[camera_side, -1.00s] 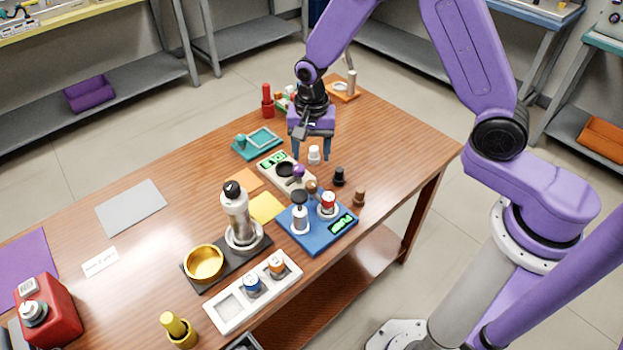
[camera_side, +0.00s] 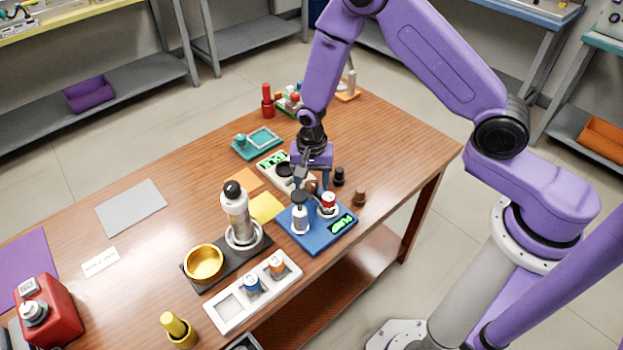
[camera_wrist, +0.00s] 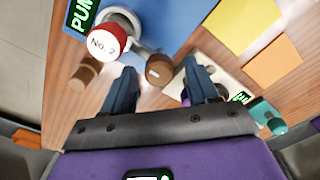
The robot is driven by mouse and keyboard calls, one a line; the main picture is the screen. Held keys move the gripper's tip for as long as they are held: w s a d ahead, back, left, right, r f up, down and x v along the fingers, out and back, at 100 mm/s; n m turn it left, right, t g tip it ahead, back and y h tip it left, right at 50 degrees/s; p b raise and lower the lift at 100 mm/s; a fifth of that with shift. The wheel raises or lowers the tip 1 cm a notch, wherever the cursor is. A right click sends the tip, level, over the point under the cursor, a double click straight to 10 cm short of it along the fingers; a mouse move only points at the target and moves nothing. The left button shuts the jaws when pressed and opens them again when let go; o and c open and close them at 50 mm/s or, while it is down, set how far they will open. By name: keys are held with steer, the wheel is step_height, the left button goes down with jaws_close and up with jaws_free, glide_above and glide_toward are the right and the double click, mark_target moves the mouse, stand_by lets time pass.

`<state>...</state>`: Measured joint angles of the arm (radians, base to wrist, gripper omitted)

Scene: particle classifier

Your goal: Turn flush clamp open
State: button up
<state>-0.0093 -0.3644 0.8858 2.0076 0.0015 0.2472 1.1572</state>
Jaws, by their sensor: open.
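The red cap reads "No. 2" in the wrist view (camera_wrist: 107,40). A brown knob, which I take for the flush clamp, shows in the wrist view (camera_wrist: 158,70) beside a grey tube at the base's edge. My gripper (camera_wrist: 161,76) is open, with its blue fingers on either side of the knob. I cannot tell whether they touch it. In the side view my gripper (camera_side: 312,189) is low at the base's back edge, partly hiding the knob.
A pale device (camera_side: 268,161) with a green display stands just behind my gripper. A small black piece (camera_side: 339,176) and a brown piece (camera_side: 359,196) stand close at the right. A tall bottle (camera_side: 236,212) and gold bowl (camera_side: 204,263) are at the left.

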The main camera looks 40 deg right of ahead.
steer(key=c, duration=1)
steer(key=shift+c, duration=0.2)
steer(key=shift+n, duration=0.3)
steer(key=n, duration=0.3)
steer(key=shift+n, duration=0.3)
steer(key=n, duration=0.4)
steer(key=shift+n, duration=0.3)
steer(key=n, duration=0.9)
steer(key=shift+a, duration=0.1)
